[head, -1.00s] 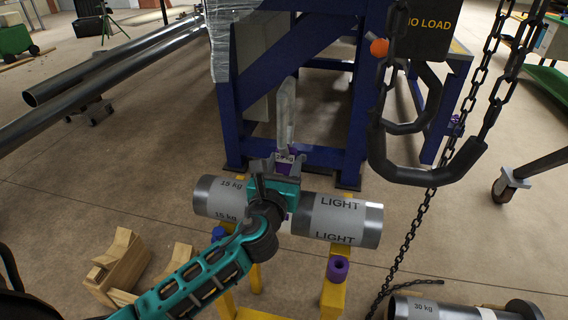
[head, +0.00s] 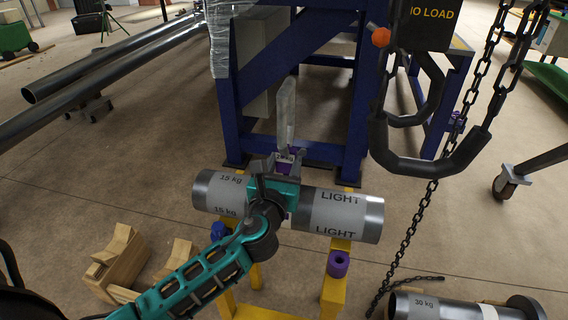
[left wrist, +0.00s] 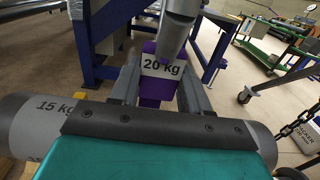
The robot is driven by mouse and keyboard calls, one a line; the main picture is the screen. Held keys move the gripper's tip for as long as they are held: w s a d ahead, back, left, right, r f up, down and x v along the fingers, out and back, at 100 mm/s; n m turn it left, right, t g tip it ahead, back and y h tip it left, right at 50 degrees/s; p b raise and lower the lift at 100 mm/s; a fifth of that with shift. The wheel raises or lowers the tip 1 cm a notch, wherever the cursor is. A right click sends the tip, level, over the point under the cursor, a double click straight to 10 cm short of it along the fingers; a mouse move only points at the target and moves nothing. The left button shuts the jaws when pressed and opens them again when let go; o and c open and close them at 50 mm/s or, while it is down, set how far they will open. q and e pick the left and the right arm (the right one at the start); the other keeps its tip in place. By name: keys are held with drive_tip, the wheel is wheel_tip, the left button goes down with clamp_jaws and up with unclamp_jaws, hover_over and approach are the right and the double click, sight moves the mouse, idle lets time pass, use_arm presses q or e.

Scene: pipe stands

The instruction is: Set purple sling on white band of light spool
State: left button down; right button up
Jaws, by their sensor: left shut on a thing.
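The light spool (head: 338,211), a steel pipe marked "15 kg" and "LIGHT", lies across a yellow stand (head: 335,290). It also shows in the left wrist view (left wrist: 30,115). My left gripper (head: 282,168) is over the middle of the spool, with its arm in front of it. In the left wrist view its fingers (left wrist: 158,92) are shut on the purple sling (left wrist: 150,102), which has a "20 kg" tag. A grey upper part rises from the sling. I cannot tell whether the sling touches the spool. My right gripper is not in view.
A black hook (head: 428,165) and chains (head: 487,100) hang at the right. A blue frame (head: 240,130) stands behind the spool. Wooden cradles (head: 118,262) lie at lower left, and a "30 kg" spool (head: 430,308) at lower right. Long pipes (head: 110,72) lie at upper left.

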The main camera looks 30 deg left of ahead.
use_arm(q)
drive_tip(key=shift+f+b, duration=0.6)
drive_tip(key=shift+f, duration=0.35)
drive_tip(key=shift+f, duration=0.2)
drive_tip(key=shift+f+b, duration=0.9)
drive_tip(key=shift+f, duration=0.1)
drive_tip(key=c, duration=0.9)
unclamp_jaws()
drive_tip(key=o, duration=0.4)
drive_tip(key=o, duration=0.5)
drive_tip(key=shift+f, duration=0.1)
drive_tip(key=shift+v, duration=1.45)
drive_tip(key=v, duration=0.6)
drive_tip(key=shift+p, duration=0.4)
